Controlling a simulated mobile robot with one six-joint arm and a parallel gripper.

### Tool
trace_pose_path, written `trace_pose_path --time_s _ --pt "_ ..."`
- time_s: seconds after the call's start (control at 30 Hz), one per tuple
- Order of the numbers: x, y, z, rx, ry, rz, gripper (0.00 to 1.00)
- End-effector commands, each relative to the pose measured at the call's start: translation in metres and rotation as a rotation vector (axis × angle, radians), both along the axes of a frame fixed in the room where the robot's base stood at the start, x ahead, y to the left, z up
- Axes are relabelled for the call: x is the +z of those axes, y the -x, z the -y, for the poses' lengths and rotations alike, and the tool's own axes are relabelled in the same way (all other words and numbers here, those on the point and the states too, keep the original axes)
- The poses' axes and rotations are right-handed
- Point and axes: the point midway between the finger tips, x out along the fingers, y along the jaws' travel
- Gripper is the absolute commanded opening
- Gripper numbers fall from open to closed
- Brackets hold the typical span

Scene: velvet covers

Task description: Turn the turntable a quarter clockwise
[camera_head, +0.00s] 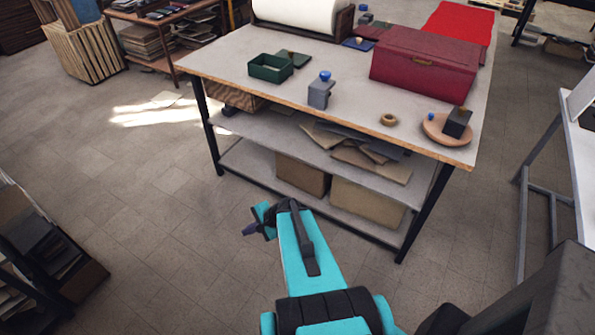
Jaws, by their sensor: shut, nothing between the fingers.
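The turntable (434,133) is a round, light wooden disc near the front right corner of the workbench top. A dark block (457,122) with a small wooden top piece stands on its right side. A small blue knob (431,117) shows at its left back edge. My gripper (247,231) is shut and empty. In the picture it is low, in front of the bench and well to the left of the turntable, touching nothing that I can see. The fingertips are small and partly hidden by my teal arm.
On the workbench top (330,100) a wooden ring (388,119) lies left of the turntable, and a dark red box (425,65) stands behind it. A grey block with a blue knob (320,93) and a green tray (271,68) are farther left.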

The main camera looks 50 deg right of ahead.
Motion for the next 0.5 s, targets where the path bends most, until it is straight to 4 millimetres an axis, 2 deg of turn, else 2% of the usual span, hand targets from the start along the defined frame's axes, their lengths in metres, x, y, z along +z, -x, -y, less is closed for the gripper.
trace_pose_path --time_s 0.03,0.2,0.5 --pt "-0.012 0.004 -0.021 0.075 0.015 -0.022 0.00" --pt "-0.044 0.026 -0.076 0.326 0.074 -0.094 0.00" --pt "-0.092 0.082 -0.152 0.772 0.170 -0.214 0.00"
